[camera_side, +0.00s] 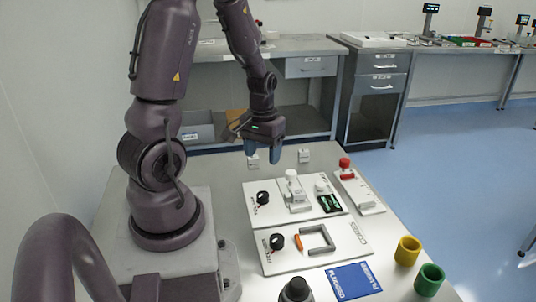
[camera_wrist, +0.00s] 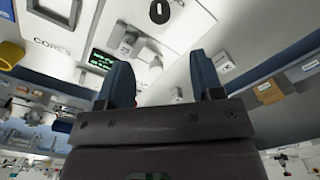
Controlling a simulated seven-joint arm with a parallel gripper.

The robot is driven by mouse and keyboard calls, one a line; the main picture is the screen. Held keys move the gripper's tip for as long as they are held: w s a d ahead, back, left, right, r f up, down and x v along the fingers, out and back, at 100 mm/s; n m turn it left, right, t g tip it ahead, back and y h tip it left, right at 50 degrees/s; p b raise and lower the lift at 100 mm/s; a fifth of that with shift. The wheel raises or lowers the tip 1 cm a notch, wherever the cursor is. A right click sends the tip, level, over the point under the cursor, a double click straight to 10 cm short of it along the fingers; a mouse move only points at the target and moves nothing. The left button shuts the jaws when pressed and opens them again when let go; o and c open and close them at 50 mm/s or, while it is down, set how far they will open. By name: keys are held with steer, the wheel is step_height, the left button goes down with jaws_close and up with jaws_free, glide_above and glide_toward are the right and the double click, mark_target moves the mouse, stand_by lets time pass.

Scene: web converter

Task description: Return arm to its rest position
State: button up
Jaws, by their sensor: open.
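My gripper (camera_side: 263,147) hangs above the back part of the worktable in the side view, with its blue fingertips pointing down. It is clear of the boards and holds nothing. In the wrist view my gripper (camera_wrist: 165,85) shows two blue fingers spread apart with an empty gap between them. My arm rises from its base at the left of the table and bends over at the top. The upper part of the arm is cut off by the frame edge.
White boards with knobs and a grey handle (camera_side: 318,238) lie on the table. A red-topped device (camera_side: 345,165), yellow cup (camera_side: 407,250), green cup (camera_side: 429,279) and blue card (camera_side: 353,281) lie to the right and front. Two small white blocks stand near the back edge.

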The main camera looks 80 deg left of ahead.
steer(key=s+d+r+m+t, duration=0.1)
steer(key=d+r+m+t, duration=0.4)
steer(key=d+r, duration=1.5)
steer(key=m, duration=0.4)
steer(key=shift+t, duration=0.3)
